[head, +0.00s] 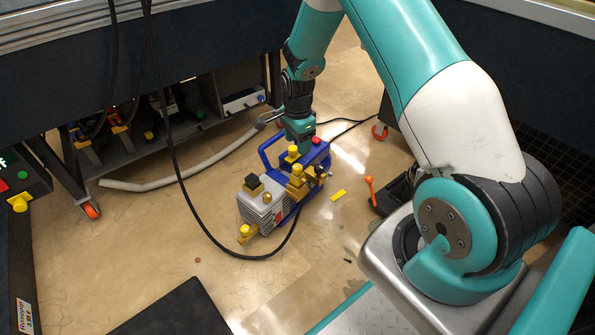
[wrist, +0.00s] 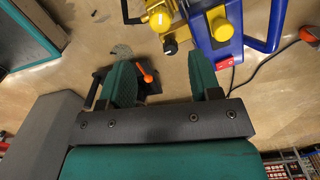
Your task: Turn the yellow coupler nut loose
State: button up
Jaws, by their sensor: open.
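The vacuum pump, with a grey finned motor (head: 262,208) and a blue frame (head: 312,158), stands on the floor in the head view. It carries several yellow fittings (head: 297,172); I cannot tell which one is the coupler nut. In the wrist view, a yellow fitting (wrist: 160,20) with a dark end and another yellow fitting (wrist: 222,28) show at the top on the pump's blue body (wrist: 215,50). My gripper (head: 303,146) hangs at the pump's far end in the head view. Its teal fingers are open and empty in the wrist view (wrist: 160,62), apart from the yellow fittings.
An orange-handled tool (head: 369,182) stands right of the pump, near a dark object (head: 393,193). A yellow strip (head: 338,195) lies on the floor. A black cable (head: 180,180) hangs in front of the pump. A grey hose (head: 190,172) lies behind it.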

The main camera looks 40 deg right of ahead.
aim_at(297, 166)
notch_tip(297, 166, down, 10)
jog(key=b, duration=0.4)
jog(key=shift+r, duration=0.1)
jog(key=c, duration=0.9)
jog(key=shift+c, duration=0.2)
